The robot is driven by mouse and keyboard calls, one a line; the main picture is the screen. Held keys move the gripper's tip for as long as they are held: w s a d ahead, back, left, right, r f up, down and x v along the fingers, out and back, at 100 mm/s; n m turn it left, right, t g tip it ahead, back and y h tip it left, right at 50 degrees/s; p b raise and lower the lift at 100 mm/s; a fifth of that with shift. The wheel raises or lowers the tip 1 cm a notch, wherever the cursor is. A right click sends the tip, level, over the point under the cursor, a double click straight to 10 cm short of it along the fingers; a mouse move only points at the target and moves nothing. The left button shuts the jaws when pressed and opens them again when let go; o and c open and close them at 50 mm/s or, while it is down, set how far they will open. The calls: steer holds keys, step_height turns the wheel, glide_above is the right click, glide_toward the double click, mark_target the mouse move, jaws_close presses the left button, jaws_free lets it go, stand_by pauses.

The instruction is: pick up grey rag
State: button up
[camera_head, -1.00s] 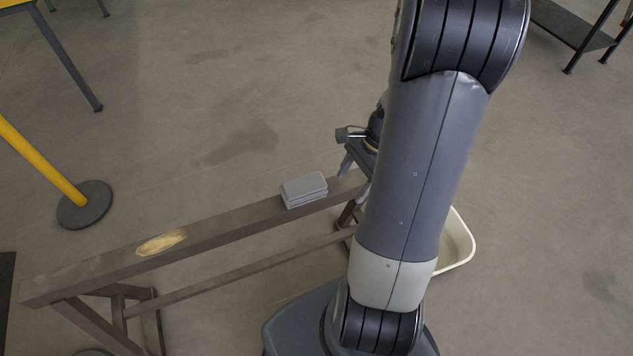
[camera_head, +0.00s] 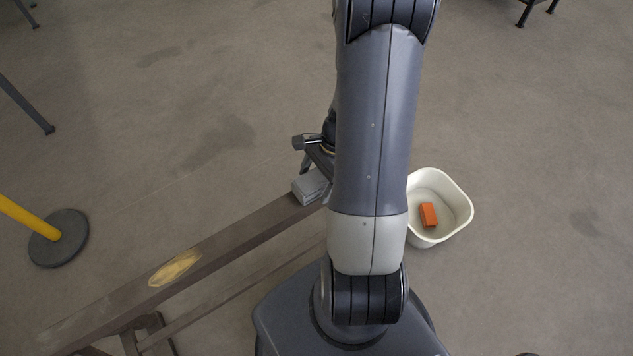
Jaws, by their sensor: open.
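The grey rag (camera_head: 309,187) is a small folded stack lying on top of the brown wooden beam (camera_head: 235,232), near the beam's visible right end. Its right part is hidden behind my arm. My gripper (camera_head: 307,163) is only partly in view, just above and behind the rag in the picture. It is open, with part of one finger showing. Most of it is hidden by my arm, so I cannot tell whether it touches the rag.
A white tub (camera_head: 456,183) with an orange block (camera_head: 429,215) in it stands on the floor right of my arm. A yellow post (camera_head: 22,215) on a round dark base stands at the left. A light worn patch (camera_head: 175,267) marks the beam.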

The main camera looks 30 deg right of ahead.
mark_target(316, 177)
steer(key=shift+f, duration=0.25)
stand_by(0.4)
steer(key=shift+c, duration=0.2)
steer(key=c, duration=1)
step_height(316, 177, up, 11)
steer(key=shift+f+p, duration=0.2)
steer(key=shift+p, duration=0.95)
steer(key=o, duration=0.4)
steer(key=c, duration=0.3)
steer(key=shift+c, duration=0.2)
